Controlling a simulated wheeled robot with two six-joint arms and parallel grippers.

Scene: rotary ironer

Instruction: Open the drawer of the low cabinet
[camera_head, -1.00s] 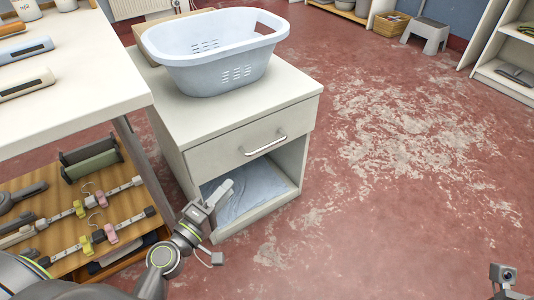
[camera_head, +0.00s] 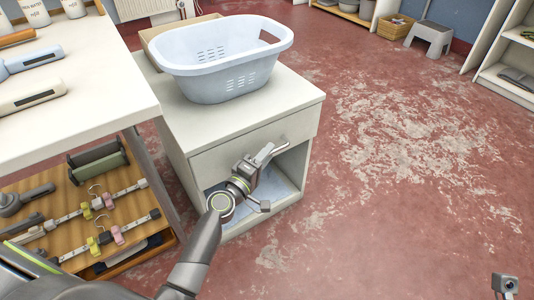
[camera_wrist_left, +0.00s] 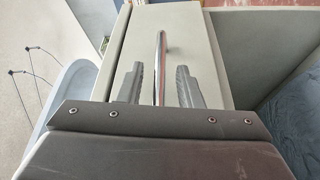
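The low cabinet (camera_head: 170,125) is pale and stands left of centre in the head view. Its drawer front (camera_head: 215,158) sits flush above an open lower compartment; the drawer is closed. My left gripper (camera_head: 270,154) is at the drawer front and covers most of the handle. In the left wrist view the metal bar handle (camera_wrist_left: 160,55) runs between the two fingers of my left gripper (camera_wrist_left: 160,88). The fingers are apart, with a gap visible on each side of the bar. My right gripper's fingers are not visible.
A light blue basket (camera_head: 220,85) stands on the cabinet top. Blue cloth (camera_wrist_left: 298,115) lies in the lower compartment. A white table (camera_head: 95,105) and a wooden shelf with hangers (camera_head: 75,220) are at the left. The red floor (camera_head: 400,190) right of the cabinet is clear.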

